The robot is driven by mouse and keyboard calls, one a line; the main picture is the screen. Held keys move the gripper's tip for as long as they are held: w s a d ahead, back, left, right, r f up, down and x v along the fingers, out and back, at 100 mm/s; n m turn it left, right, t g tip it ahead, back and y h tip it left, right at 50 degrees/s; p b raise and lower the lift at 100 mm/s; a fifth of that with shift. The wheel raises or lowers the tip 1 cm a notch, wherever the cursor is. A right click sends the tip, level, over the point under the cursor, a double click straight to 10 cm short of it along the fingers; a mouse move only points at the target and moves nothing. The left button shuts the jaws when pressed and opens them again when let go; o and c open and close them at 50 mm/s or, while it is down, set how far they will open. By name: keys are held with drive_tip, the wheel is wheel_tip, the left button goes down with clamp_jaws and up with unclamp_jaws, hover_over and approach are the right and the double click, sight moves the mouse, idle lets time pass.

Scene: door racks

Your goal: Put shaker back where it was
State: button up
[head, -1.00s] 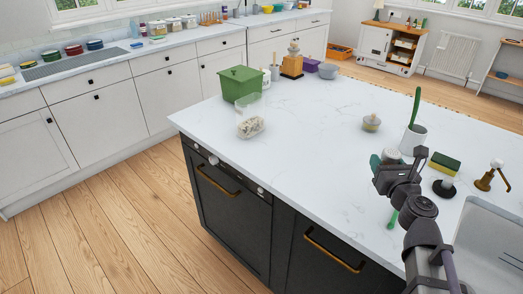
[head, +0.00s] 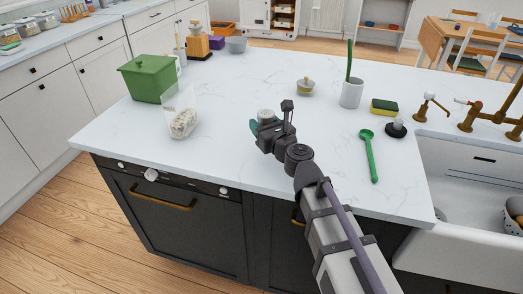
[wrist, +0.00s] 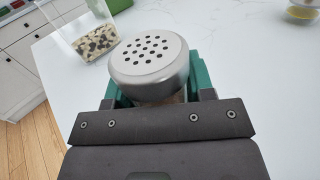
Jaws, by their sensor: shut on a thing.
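The shaker has a silver lid with several dark holes (wrist: 148,60), seen large in the wrist view. My gripper (wrist: 155,90) is shut on it, with green fingers on both sides of its body. Most of its body is hidden below the lid and behind the gripper. In the head view the shaker (head: 266,114) shows as a small pale top at my gripper (head: 262,128), over the front middle of the white island counter (head: 235,85). I cannot tell whether its base touches the counter.
A clear container of pale and dark pieces (head: 182,122) and a green lidded box (head: 150,78) stand to the left. A small lidded jar (head: 305,87) and white crock (head: 351,93) stand behind. A green spoon (head: 370,155), sponge (head: 384,106) and sink (head: 465,165) are right.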

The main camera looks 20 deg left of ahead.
drive_tip(key=shift+f, duration=0.4)
wheel_tip(320, 180, down, 4)
drive_tip(key=b, duration=0.3)
drive_tip(key=shift+b, duration=0.3)
drive_tip(key=shift+r, duration=0.3)
drive_tip(key=shift+f, duration=0.15)
drive_tip(key=o, duration=1)
